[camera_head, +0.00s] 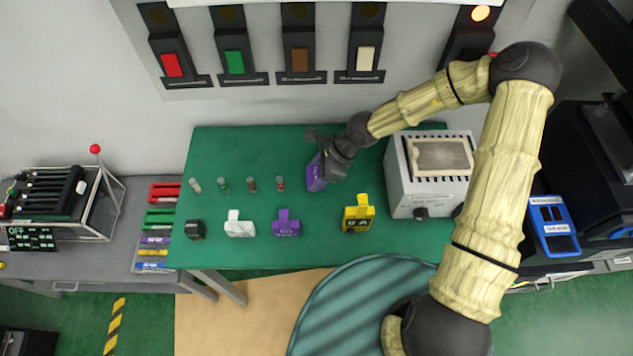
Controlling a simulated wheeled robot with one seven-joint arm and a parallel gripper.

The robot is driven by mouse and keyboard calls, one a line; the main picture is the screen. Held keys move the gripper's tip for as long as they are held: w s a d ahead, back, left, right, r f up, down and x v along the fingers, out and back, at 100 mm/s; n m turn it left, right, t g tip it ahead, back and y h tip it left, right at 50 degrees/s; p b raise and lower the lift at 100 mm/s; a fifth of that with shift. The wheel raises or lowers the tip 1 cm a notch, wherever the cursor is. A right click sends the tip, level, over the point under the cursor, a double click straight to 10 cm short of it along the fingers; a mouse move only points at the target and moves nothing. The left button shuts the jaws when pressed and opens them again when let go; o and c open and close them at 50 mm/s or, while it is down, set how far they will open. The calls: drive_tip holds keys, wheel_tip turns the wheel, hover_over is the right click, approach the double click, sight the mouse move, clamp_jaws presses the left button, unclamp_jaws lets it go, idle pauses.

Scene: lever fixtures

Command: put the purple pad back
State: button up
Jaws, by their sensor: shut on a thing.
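My gripper (322,165) is shut on the purple pad (315,175) above or at the green table top. The pad shows as a small purple block with pale marks, partly hidden by the gripper. I cannot tell whether it touches the table. A purple stand (287,226) with an upright back is on the table below and left of the gripper. In the same row are a black stand (195,230), a white stand (239,228) and a yellow stand (357,216).
Several small vials (252,185) stand on the green table (230,150) left of the gripper. A grey slotted box (405,180) stands close on the right. Wall panels (300,62) are behind. A multicoloured rack (155,240) and a lever fixture (70,200) are at left, a blue device (553,228) at right.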

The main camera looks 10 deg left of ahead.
drive_tip(key=shift+f, duration=0.3)
drive_tip(key=shift+w, duration=0.2)
drive_tip(key=shift+s+a+f, duration=0.1)
drive_tip(key=shift+s+f, duration=0.1)
drive_tip(key=f, duration=0.3)
drive_tip(key=shift+w+d+f, duration=0.1)
drive_tip(key=shift+d+f, duration=0.1)
drive_tip(key=shift+f, duration=0.2)
drive_tip(key=o, duration=0.9)
drive_tip(key=shift+a, duration=0.1)
